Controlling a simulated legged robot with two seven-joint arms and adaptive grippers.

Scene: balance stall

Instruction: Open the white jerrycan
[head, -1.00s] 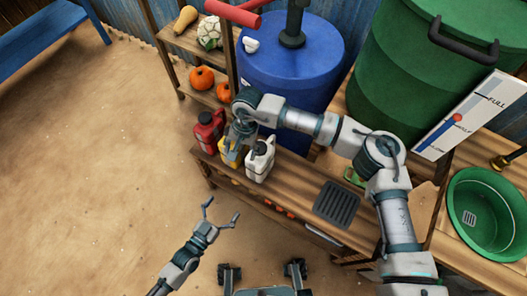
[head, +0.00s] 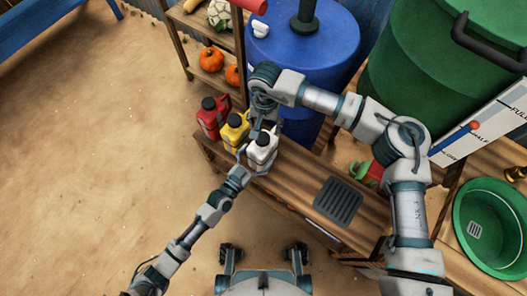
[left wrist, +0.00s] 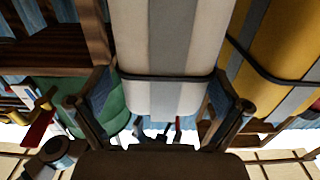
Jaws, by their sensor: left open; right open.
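The white jerrycan (head: 262,150) with a black cap (head: 263,138) stands upright at the left end of the wooden bench. My left gripper (head: 254,161) is open with its fingers on either side of the can's lower body. In the left wrist view the can (left wrist: 172,50) fills the space between the spread fingers (left wrist: 160,108); whether they touch it I cannot tell. My right gripper (head: 265,122) is open, pointing down just above the cap. Its fingers are partly hidden by its own wrist.
A yellow jerrycan (head: 235,130) stands close beside the white one, with a red jerrycan (head: 211,117) beyond it. A blue barrel (head: 310,50) is behind. A dark grate (head: 338,202) lies on the bench (head: 300,185) to the right. Sandy ground at left is clear.

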